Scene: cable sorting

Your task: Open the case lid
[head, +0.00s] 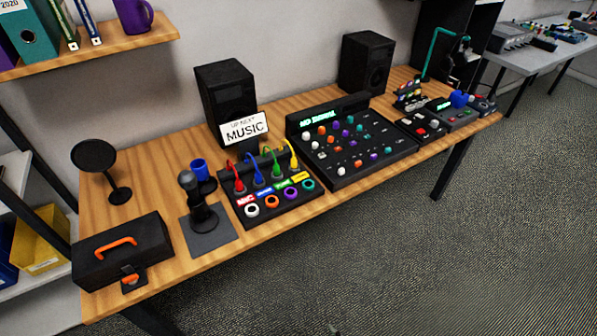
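The black case (95,262) sits at the left front end of the wooden table. Its lid (140,238) is shut. An orange handle (116,247) lies across the top of the lid. A black latch with orange on it (131,280) is on the front face of the case, near the table's front edge. My gripper is not in view.
A microphone on a grey mat (205,236) stands right of the case, with a blue mug (201,171) behind it. A round black disc on a stand (95,157) is behind the case. A cable box (268,191) and mixer (350,141) are further right. Open carpet (400,270) lies in front.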

